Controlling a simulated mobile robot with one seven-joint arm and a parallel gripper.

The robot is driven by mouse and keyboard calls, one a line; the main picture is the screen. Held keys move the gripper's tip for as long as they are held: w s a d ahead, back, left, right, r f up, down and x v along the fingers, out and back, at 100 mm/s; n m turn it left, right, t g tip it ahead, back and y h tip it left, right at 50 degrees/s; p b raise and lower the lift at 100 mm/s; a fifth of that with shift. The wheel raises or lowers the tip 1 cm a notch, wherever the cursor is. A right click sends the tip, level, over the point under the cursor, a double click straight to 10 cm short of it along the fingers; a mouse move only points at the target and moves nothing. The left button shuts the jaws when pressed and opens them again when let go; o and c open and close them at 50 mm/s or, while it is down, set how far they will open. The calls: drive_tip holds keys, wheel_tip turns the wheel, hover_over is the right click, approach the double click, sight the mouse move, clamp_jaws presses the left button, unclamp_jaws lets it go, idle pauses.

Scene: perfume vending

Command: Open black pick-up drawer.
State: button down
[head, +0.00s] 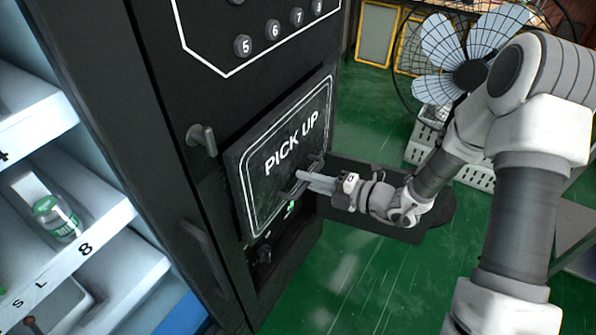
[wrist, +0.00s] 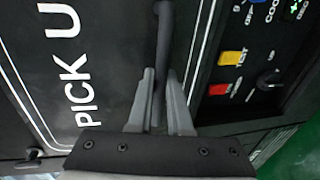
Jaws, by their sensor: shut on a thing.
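The black pick-up drawer (head: 262,150) has a front panel with a white outline and the words "PICK UP". It is set in the front of the black vending machine, and its panel appears to stand slightly proud of the machine. Its dark bar handle (head: 317,163) is at the panel's lower right edge in the head view. My gripper (head: 303,183) is at this handle, with its fingers on either side of the bar. In the wrist view the handle (wrist: 163,45) runs down between the fingertips of my gripper (wrist: 160,85), which is shut on it. The fingers partly hide the handle.
Numbered buttons (head: 270,30) sit above the drawer. A grey knob (head: 202,137) and a long handle (head: 203,248) are left of it. Yellow and red buttons show in the wrist view (wrist: 230,58). A fan (head: 468,72) stands behind my arm. Green floor (head: 345,285) is open in front.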

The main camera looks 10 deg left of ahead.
drive_tip(key=f+p+v, duration=0.2)
drive_tip(key=p+v, duration=0.2)
drive_tip(key=v, duration=0.7)
drive_tip(key=d+f+p+v, duration=0.1)
drive_tip(key=f+p+v, duration=0.1)
drive_tip(key=v, duration=0.9)
drive_tip(key=shift+s+d+f+p, duration=0.15)
drive_tip(key=shift+f+p, duration=0.1)
drive_tip(key=shift+p, duration=0.6)
drive_tip(key=c, duration=0.8)
unclamp_jaws()
drive_tip(key=shift+c, duration=0.2)
drive_tip(key=p+v, duration=0.1)
drive_tip(key=v, duration=1.6)
drive_tip(key=shift+d, duration=0.2)
